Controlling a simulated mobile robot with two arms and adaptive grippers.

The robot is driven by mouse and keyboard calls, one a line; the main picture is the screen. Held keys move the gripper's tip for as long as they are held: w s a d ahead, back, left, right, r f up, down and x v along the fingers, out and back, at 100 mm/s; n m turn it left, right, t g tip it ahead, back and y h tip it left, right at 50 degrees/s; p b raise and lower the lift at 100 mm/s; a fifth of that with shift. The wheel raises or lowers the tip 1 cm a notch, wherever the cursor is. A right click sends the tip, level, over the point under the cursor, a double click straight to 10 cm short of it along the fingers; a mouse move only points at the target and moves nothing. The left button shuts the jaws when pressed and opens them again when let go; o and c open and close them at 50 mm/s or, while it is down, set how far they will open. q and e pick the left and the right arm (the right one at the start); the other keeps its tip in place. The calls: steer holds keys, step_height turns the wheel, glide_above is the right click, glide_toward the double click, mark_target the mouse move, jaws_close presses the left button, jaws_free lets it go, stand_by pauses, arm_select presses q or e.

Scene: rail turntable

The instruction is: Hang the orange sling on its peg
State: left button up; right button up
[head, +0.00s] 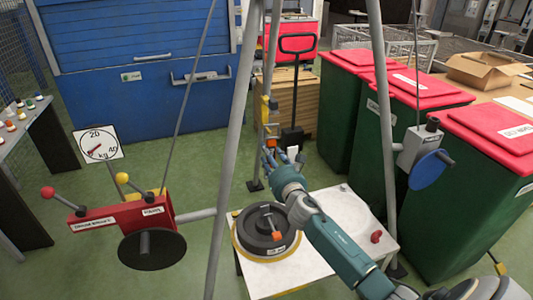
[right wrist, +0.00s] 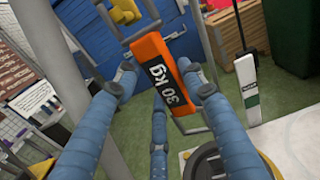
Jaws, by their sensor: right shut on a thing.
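The orange sling (right wrist: 163,75), a flat orange piece with a black "30 kg" label and a thin metal loop, is between the blue fingers of my right gripper (right wrist: 160,88). My right gripper is shut on it. In the head view my right gripper (head: 283,160) is beside a grey upright post, and only a bit of orange shows at its fingers. A yellow fitting (right wrist: 124,10) is just above the sling in the right wrist view. It also shows on the post in the head view (head: 270,103). I cannot tell whether the loop touches it. My left gripper is not in view.
A white table (head: 350,208) below holds a black round weight (head: 265,232) with a small orange tag. Slanted grey frame legs (head: 235,140) stand close by. A red winch (head: 125,213) is at left, a grey one (head: 418,148) at right. Green bins (head: 480,190) stand right.

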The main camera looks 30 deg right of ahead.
steer(key=p+v, duration=0.1)
steer(key=v, duration=0.5)
stand_by(0.7)
steer(key=shift+r, duration=0.1)
